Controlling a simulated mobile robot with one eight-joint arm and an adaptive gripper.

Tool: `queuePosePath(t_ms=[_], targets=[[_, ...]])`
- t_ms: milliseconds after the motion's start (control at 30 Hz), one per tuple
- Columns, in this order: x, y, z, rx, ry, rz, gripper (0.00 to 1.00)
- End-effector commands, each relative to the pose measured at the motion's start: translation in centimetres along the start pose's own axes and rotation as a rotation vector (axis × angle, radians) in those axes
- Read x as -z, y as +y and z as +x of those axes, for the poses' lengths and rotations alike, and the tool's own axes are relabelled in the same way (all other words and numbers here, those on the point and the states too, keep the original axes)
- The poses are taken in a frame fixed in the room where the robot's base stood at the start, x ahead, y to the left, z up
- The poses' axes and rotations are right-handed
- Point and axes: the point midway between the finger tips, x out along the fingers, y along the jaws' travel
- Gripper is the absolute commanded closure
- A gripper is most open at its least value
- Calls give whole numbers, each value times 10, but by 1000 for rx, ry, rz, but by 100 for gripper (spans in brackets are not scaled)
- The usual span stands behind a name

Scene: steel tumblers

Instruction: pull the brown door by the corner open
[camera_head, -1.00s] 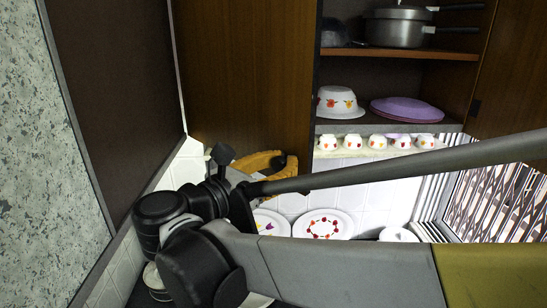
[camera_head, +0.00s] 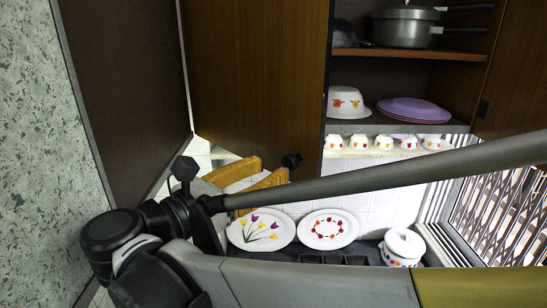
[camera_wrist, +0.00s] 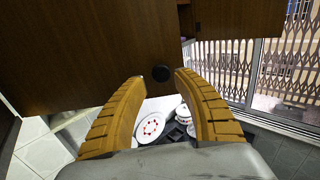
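The brown door (camera_head: 255,75) by the corner is a dark wood panel left of the open shelves in the head view. It also fills the upper left of the wrist view (camera_wrist: 80,45). Its round black knob (camera_head: 291,160) is near its lower right corner. My gripper (camera_head: 271,167) is open, its two yellow-brown fingers pointing at the knob. In the wrist view, the knob (camera_wrist: 161,73) shows between the fingertips (camera_wrist: 159,77), with gaps on both sides. I cannot tell whether the tips reach around it in depth. The door looks shut or nearly so.
Open shelves hold a pot (camera_head: 403,28), a bowl (camera_head: 346,102) and purple plates (camera_head: 413,109). Several small cups (camera_head: 382,143) line a ledge below. Flowered plates (camera_head: 328,230) and a lidded pot (camera_head: 403,247) stand on the dark counter. A barred window (camera_head: 500,200) is at right.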

Motion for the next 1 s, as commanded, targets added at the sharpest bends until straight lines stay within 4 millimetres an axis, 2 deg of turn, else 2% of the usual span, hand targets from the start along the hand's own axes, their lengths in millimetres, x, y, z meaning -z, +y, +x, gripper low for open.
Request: queuePosePath(t_ms=[100, 333, 467, 500, 567, 667, 700, 733, 800, 900, 1000], targets=[[0, 0, -7, 0, 0, 0, 64], [0, 0, -8, 1, 0, 0, 64], [9, -3, -1, 14, 30, 10, 100], [19, -5, 6, 28, 63, 22, 100], [43, -13, 23, 67, 144, 57, 100], [108, -35, 58, 189, 369, 175, 100], [139, -47, 69, 260, 478, 247, 100], [162, -56, 75, 319, 560, 308, 100], [210, -72, 80, 468, 745, 461, 100], [263, -86, 74, 709, 986, 705, 100], [293, -85, 61, 967, 1194, 960, 100]])
